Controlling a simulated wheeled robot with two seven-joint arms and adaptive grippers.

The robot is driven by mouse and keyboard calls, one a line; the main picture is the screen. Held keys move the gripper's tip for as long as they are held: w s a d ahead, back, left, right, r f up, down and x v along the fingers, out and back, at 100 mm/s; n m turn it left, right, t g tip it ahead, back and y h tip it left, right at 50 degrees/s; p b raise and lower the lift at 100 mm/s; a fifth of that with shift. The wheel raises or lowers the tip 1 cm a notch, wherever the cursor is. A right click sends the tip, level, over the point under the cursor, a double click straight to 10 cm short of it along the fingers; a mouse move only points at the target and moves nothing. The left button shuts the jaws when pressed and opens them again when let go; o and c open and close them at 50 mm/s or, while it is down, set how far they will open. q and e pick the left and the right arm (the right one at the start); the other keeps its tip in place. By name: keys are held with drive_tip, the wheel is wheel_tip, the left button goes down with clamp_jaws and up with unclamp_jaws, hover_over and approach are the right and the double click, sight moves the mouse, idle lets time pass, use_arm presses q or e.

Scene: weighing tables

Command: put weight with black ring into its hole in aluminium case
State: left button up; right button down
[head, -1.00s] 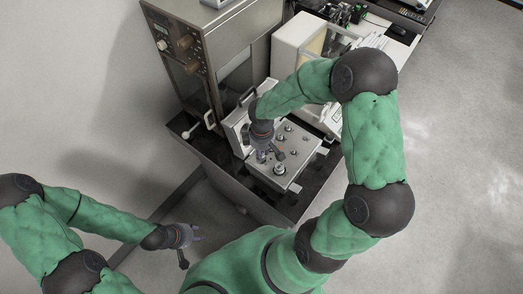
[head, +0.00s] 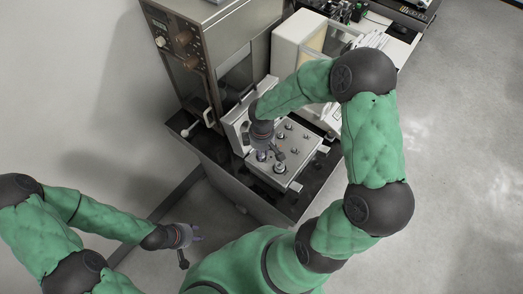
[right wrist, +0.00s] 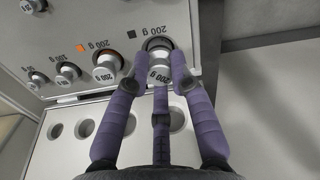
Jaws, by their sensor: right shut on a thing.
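The aluminium case (head: 297,160) lies open on the dark table, its lid raised on the left. In the right wrist view the weight with black ring (right wrist: 160,73), a silver 200 g cylinder, is at a hole beside the black square on the case's panel (right wrist: 125,12). My right gripper (head: 264,155) is shut on this weight; its purple fingers (right wrist: 164,82) flank it. The weight appears upright at the hole, but how deep it sits I cannot tell. My left gripper (head: 192,238) hangs empty with spread fingers, away from the table.
A second 200 g weight (right wrist: 106,67) stands beside an orange square, left of the held one. Smaller weights (right wrist: 68,73) stand further left. The lid (right wrist: 70,150) has round recesses. A tall metal cabinet (head: 215,50) and a white balance (head: 298,45) stand behind the case.

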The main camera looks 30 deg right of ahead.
drive_tip(key=shift+f+b, duration=0.55)
drive_tip(key=shift+f, duration=0.15)
drive_tip(key=c, duration=1)
unclamp_jaws()
drive_tip(key=shift+r, duration=0.1)
wheel_tip(320, 180, up, 12)
drive_tip(key=shift+f, duration=0.1)
